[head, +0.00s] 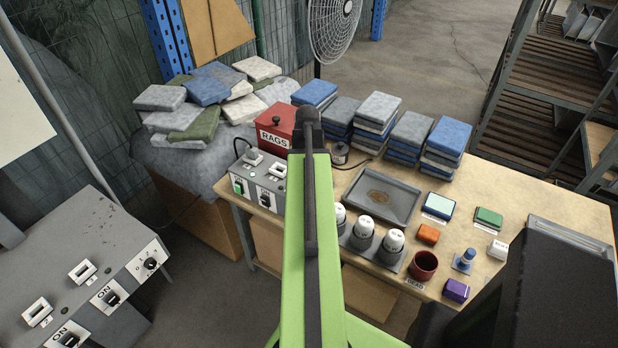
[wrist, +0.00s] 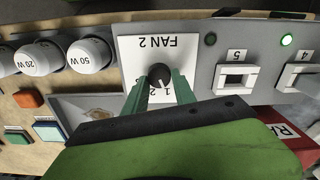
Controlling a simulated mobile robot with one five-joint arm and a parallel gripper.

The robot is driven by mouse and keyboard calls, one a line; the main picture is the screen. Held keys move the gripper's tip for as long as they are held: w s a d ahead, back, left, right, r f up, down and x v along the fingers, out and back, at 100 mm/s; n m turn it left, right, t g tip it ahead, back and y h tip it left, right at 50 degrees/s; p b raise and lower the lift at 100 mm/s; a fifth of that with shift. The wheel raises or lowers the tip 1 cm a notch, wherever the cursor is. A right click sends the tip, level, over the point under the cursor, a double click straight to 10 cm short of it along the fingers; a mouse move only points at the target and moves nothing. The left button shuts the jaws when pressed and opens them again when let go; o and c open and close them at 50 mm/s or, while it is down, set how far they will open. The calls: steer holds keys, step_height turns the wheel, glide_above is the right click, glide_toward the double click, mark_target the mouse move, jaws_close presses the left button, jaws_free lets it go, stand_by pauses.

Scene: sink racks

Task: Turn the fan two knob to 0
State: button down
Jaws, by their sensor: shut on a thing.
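The fan two knob (wrist: 159,73) is a small dark round knob on a white plate (wrist: 130,55) marked FAN 2, which appears upside down in the wrist view. My gripper (wrist: 161,80) has its two green fingers shut on the knob, one on each side. Some dial figures show between and beside the fingers, but the rest are covered, and I cannot tell which figure the knob points to. In the head view my green arm hides the knob and the gripper.
A grey switch box (head: 262,185) stands at the table's left end; numbered switches (wrist: 236,77) and a green light (wrist: 287,41) show beside the plate. White lamps (head: 366,228), a grey tray (head: 382,195) and a red rags box (head: 277,127) are close by. Another control box (head: 80,275) stands at left.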

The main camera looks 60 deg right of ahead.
steer(key=shift+s+a+f, duration=0.1)
steer(key=shift+a, duration=0.15)
steer(key=shift+n, duration=0.4)
steer(key=n, duration=0.2)
steer(key=shift+n, duration=0.4)
steer(key=n, duration=0.5)
steer(key=shift+n, duration=0.3)
steer(key=c, duration=1)
jaws_free()
steer(key=shift+r, duration=0.2)
